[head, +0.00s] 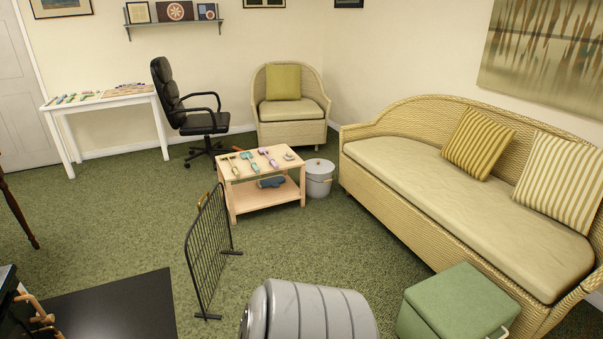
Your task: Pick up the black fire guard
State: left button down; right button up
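The black fire guard (207,250) stands upright on the green carpet, left of the middle of the head view. It is a dark mesh panel with feet at its base and a small brass-coloured part at its top edge. It stands apart from the low wooden table behind it. A large grey ribbed rounded form at the bottom centre may be part of my own body. Neither of my grippers can be made out in this view.
A low wooden table (240,201) holding several small items and a grey lidded bin (319,179) stand behind the guard. A wicker sofa (440,185) and green stool (459,302) are at right. A black hearth slab (110,311) lies at lower left. Carpet between is clear.

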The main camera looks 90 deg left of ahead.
aim_at(205, 315)
jog(key=u, duration=3.45)
